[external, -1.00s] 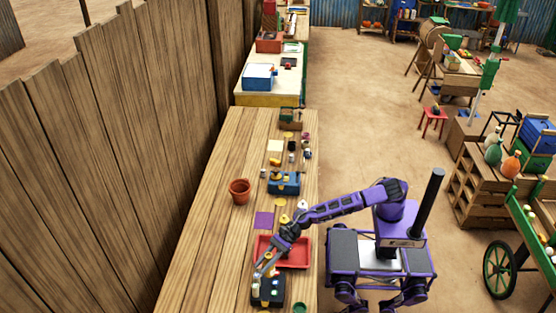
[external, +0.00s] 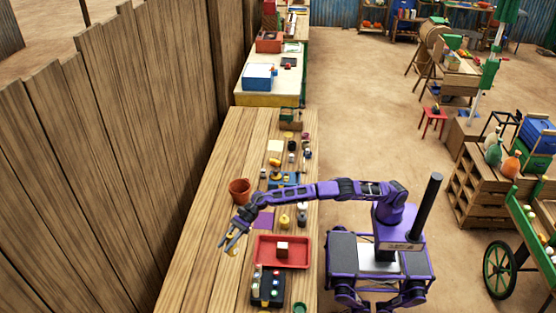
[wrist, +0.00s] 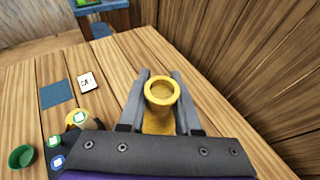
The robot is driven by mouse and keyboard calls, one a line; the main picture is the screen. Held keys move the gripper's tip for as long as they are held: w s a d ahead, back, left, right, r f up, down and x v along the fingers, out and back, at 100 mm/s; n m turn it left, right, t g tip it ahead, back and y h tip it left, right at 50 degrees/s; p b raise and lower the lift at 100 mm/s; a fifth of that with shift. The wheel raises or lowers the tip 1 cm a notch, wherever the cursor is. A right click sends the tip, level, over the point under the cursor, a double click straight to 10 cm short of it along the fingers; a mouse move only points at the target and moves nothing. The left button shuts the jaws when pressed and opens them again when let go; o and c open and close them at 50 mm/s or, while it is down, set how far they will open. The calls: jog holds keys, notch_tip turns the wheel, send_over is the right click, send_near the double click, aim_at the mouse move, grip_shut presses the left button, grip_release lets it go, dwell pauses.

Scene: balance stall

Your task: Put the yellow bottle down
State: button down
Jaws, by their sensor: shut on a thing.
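The yellow bottle (wrist: 161,92) is between the two fingers of my gripper (wrist: 161,80) in the wrist view, its round, ring-like end facing the camera. In the external view, my gripper (external: 231,246) is shut on it over the left part of the wooden table, left of the red tray; only a little yellow shows between the fingers. The bottle looks held above the boards, but its clearance is hard to tell. Its lower part is hidden in the wrist view.
A black rack (external: 260,301) with several bottles stands at the front. The red tray (external: 304,241) holds a small block (external: 282,247). A purple mat (external: 264,221), a terracotta pot (external: 240,188) and a yellow object (external: 284,221) are farther back. The table's left side is bare.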

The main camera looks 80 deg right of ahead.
notch_tip(320, 180, down, 18)
jog(key=shift+r+b, duration=0.1)
jog(key=shift+b, duration=0.55)
jog(key=shift+f+b, duration=0.25)
jog(key=shift+b, duration=0.05)
jog(key=c, duration=0.6)
grip_release()
jog(key=shift+r, duration=0.1)
jog(key=shift+r+p, duration=0.15)
jog(key=shift+p, duration=0.25)
jog(key=v, duration=1.2)
